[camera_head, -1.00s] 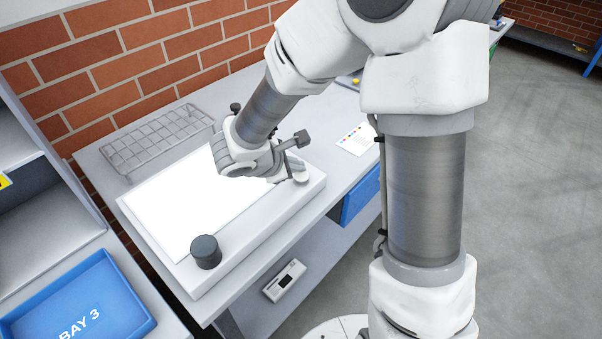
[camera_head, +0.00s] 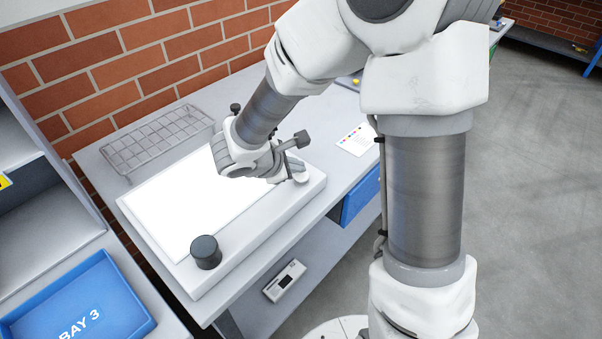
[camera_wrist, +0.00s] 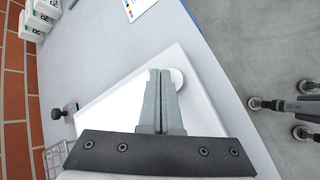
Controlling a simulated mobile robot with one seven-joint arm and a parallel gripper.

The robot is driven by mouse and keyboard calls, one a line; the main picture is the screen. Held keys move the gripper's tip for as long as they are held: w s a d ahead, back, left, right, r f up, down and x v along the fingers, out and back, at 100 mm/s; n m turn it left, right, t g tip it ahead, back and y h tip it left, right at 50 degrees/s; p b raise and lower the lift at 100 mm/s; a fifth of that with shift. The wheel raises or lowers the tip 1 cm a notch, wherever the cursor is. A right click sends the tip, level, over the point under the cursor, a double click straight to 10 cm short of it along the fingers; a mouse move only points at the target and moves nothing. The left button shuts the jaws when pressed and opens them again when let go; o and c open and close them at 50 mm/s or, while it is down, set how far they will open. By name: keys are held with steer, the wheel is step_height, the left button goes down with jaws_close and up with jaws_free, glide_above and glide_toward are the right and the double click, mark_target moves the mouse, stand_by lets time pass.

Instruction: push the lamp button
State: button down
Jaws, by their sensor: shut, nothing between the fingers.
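The lamp is a flat white light box (camera_head: 244,254) on the table, with a brightly lit white panel (camera_head: 180,210). A round pale button (camera_wrist: 178,78) sits on its frame near one corner in the wrist view. It also shows in the head view (camera_head: 301,178), partly beside my gripper. My gripper (camera_wrist: 160,72) is shut and empty, with its fingertips right at the button's edge in the wrist view. I cannot tell whether they touch it. In the head view the fingertips are largely hidden by my wrist.
A dark cylinder (camera_head: 206,252) stands on the light box's near corner. A wire rack (camera_head: 158,142) lies behind it by the brick wall. A colour-dot card (camera_head: 356,139) lies on the table to the right. A blue tray (camera_head: 78,300) is at lower left.

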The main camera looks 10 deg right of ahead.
mark_target(297, 177)
steer(key=shift+f, duration=0.15)
stand_by(0.4)
steer(key=shift+f+b, duration=0.35)
steer(key=shift+b, duration=0.35)
steer(key=shift+r, duration=0.45)
steer(key=shift+r+p, duration=0.1)
steer(key=shift+p, duration=0.2)
step_height(297, 177, up, 6)
steer(key=p, duration=0.4)
